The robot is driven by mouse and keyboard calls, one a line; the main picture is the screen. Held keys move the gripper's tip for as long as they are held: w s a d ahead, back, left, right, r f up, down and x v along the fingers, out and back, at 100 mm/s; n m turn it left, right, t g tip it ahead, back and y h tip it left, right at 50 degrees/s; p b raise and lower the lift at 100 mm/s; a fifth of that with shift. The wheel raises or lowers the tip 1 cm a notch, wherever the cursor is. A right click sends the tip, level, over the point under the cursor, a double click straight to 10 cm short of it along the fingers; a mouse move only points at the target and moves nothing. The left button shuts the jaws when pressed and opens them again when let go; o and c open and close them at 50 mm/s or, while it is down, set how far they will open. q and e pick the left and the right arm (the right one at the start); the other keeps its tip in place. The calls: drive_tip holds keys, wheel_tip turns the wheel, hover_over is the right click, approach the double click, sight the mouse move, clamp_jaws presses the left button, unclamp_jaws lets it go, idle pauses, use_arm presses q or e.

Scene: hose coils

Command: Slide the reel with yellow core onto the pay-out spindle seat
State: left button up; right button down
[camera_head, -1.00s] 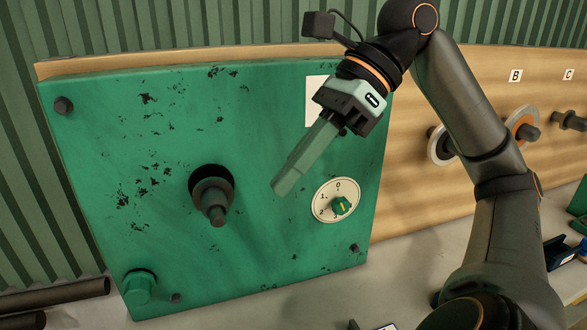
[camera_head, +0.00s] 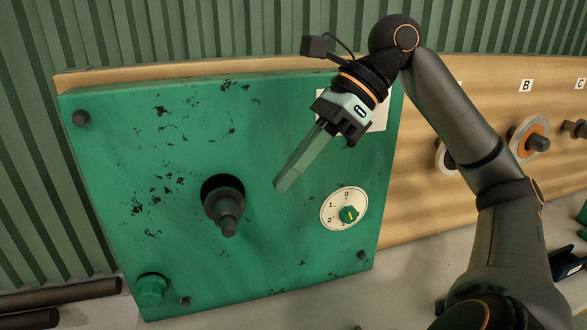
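The pay-out spindle seat looks to be the dark stepped spindle (camera_head: 226,210) sticking out of the green, chipped panel (camera_head: 115,200). It carries no reel. My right gripper (camera_head: 281,186) hangs in front of the panel, its long fingers pointing down and left, to the right of the spindle and apart from it. The fingers overlap edge-on, so their gap is hidden; no reel shows at them. I cannot make out a yellow core on any reel. A reel with an orange face (camera_head: 524,153) hangs under label B. My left gripper is out of view.
A white dial with a green knob (camera_head: 349,214) and a green button (camera_head: 151,290) are on the panel. Another reel (camera_head: 441,157) is partly behind my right arm. A dark peg (camera_head: 580,129) stands under label C. Dark pipes (camera_head: 65,295) lie at lower left.

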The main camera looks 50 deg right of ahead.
drive_tip(key=w+d+p, duration=0.4)
drive_tip(key=w+p, duration=0.3)
idle(1.4)
drive_tip(key=shift+d+f+p, duration=0.1)
drive_tip(key=shift+p, duration=0.2)
drive_tip(key=shift+w+d+r+n+t, duration=0.3)
drive_tip(key=shift+d+n, duration=0.05)
drive_tip(key=shift+n, duration=0.05)
drive_tip(key=shift+f, duration=0.1)
drive_tip(key=shift+s, duration=0.1)
